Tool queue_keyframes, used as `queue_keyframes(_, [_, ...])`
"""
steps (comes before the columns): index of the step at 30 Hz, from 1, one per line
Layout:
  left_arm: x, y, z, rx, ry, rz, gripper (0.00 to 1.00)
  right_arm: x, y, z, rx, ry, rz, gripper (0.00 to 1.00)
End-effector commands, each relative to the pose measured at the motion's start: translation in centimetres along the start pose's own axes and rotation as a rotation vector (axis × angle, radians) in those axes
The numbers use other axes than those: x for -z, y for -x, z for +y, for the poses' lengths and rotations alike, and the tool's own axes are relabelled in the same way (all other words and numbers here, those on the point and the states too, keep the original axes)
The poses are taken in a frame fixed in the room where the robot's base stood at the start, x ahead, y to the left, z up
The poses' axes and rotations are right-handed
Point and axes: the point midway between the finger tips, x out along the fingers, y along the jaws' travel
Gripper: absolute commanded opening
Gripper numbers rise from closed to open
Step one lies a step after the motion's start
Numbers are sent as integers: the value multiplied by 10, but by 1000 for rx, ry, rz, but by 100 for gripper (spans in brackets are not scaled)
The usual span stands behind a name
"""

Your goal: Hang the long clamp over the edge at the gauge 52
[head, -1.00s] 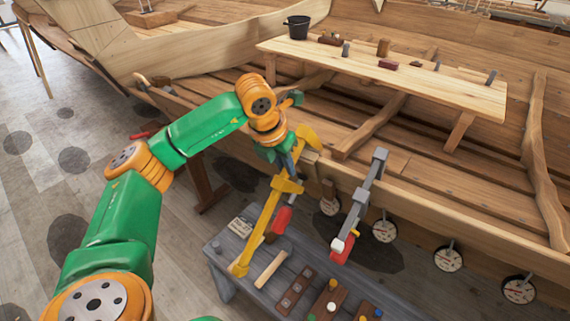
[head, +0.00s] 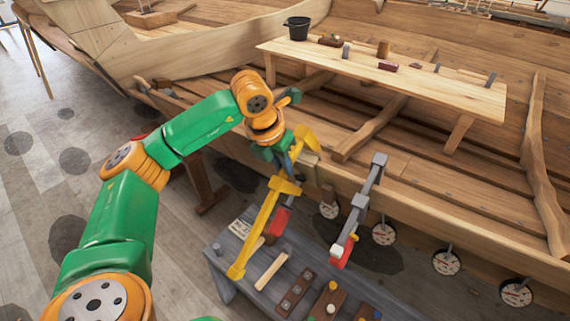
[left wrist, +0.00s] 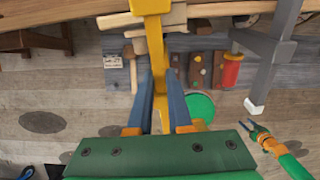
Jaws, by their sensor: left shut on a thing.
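My left gripper (head: 287,168) is shut on the yellow long clamp (head: 264,226), beside the hull's near top edge (head: 400,190). The clamp hangs tilted, its upper jaw by the edge and its lower end over the grey bench; I cannot tell whether it touches the edge. In the left wrist view, the clamp's yellow bar (left wrist: 156,55) runs up from between the blue fingers (left wrist: 161,100). Round white gauges (head: 384,232) hang in a row along the hull side; their numbers are too small to read. My right gripper (left wrist: 257,130) shows in the left wrist view, open and empty.
A grey clamp (head: 360,205) with a red handle hangs on the edge right of the yellow one. The grey bench (head: 222,262) below holds wooden strips and blocks. A plank table (head: 400,78) with a black bucket (head: 297,28) and small tools stands inside the hull.

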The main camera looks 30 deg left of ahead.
Motion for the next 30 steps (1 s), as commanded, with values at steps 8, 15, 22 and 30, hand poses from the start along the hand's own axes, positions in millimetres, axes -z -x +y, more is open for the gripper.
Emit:
queue_keyframes(8, [-3, 23, 0, 1, 1, -7, 0, 1, 15, 0, 0, 0, 0, 50])
queue_keyframes(15, [-2, 40, 0, 0, 0, -6, 0, 2, 26, 0, 0, 0, 0, 50])
queue_keyframes(22, [-2, 56, 0, 0, 0, -7, 0, 3, 36, 0, 0, 0, 0, 50])
queue_keyframes(30, [-2, 75, 0, 0, 1, -7, 0, 4, 48, 1, 0, 0, 0, 50])
